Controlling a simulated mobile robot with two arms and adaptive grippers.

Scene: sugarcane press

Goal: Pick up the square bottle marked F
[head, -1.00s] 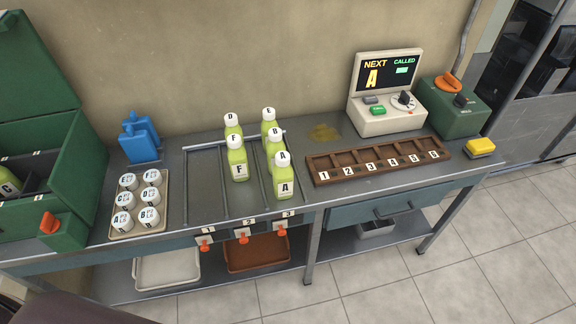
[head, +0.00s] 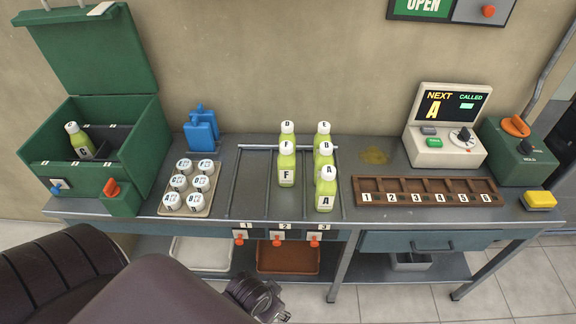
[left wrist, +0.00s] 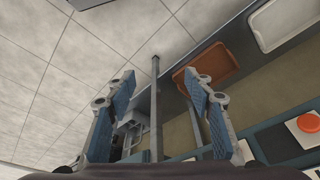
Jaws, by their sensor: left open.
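The square bottle marked F (head: 286,170) is yellow-green with a white cap. It stands upright in the middle lane of the rack on the bench, in front of bottle D (head: 287,130). Bottles E (head: 323,131), B (head: 324,157) and A (head: 326,190) stand in the lane to its right. My left gripper (left wrist: 158,105) is open and empty in the left wrist view, below bench height over the floor. My right gripper is not in view.
A green box (head: 60,185) holds one bottle (head: 79,141). A numbered wooden rack (head: 425,198) lies right. Orange-knobbed lane levers (head: 278,240) line the bench front. The left lane is empty.

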